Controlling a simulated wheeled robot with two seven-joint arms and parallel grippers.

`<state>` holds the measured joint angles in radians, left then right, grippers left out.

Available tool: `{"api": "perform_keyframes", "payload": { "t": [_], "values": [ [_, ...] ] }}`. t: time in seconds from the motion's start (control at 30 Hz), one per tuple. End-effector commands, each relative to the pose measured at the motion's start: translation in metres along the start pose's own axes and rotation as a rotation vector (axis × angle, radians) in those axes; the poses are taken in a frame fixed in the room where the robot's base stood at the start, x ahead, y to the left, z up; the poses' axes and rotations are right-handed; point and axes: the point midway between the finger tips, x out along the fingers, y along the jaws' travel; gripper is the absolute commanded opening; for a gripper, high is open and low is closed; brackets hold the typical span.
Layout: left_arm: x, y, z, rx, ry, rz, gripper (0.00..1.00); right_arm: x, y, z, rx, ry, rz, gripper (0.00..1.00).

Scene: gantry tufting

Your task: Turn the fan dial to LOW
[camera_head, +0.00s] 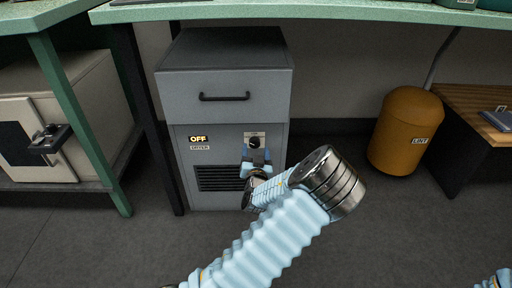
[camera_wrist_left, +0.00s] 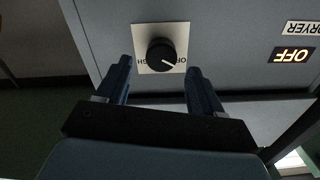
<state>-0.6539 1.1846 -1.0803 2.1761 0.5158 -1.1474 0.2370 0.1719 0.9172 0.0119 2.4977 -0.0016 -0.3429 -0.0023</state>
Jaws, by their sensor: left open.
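The fan dial (camera_head: 254,142) is a black knob on a pale plate on the front of the grey dryer cabinet (camera_head: 225,95). The wrist view is roughly upside down and shows the dial (camera_wrist_left: 161,54) with a white pointer mark aimed at the lower right, near the OFF print. HIGH lettering, partly hidden, is at the plate's left. My left gripper (camera_head: 257,156) is open just below and in front of the dial. In the wrist view its fingers (camera_wrist_left: 159,70) stand either side of the dial, apart from it, with nothing between them. A LOW mark is not readable.
A lit OFF sign (camera_head: 198,139) and a DRYER label (camera_head: 200,148) are left of the dial, above a vent grille (camera_head: 217,178). A drawer handle (camera_head: 224,97) juts out above. The green worktop (camera_head: 320,11) overhangs the cabinet. An orange LINT bin (camera_head: 404,130) stands right.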

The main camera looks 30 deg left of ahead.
Motion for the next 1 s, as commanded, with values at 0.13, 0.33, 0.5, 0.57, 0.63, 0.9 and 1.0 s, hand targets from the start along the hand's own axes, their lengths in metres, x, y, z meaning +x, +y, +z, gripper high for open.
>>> {"api": "perform_keyframes", "payload": {
  "t": [0.13,0.33,0.5,0.57,0.63,0.9,1.0],
  "values": [
    [0.022,0.0,0.001,0.001,0.001,0.0,0.67,0.002,0.001,0.0,0.0,-0.001,0.0,0.43],
    [0.033,0.0,0.0,0.001,-0.001,0.0,0.67,0.002,0.001,0.0,0.0,-0.001,-0.001,0.43],
    [0.034,0.0,0.0,0.001,-0.001,0.001,0.67,0.002,0.001,0.0,0.0,-0.001,-0.001,0.43],
    [0.034,0.0,0.0,0.001,-0.001,0.001,0.67,0.002,0.001,0.0,0.0,-0.001,-0.001,0.43],
    [0.034,0.0,0.0,0.001,-0.001,0.0,0.56,0.002,0.001,0.0,0.0,-0.001,-0.001,0.43],
    [0.034,0.0,0.001,0.001,-0.001,0.0,0.15,0.002,0.001,0.0,0.0,-0.001,-0.001,0.43],
    [0.033,0.0,0.001,0.002,-0.002,0.001,0.11,0.002,0.001,0.0,0.0,-0.001,-0.001,0.43]
  ]
}}
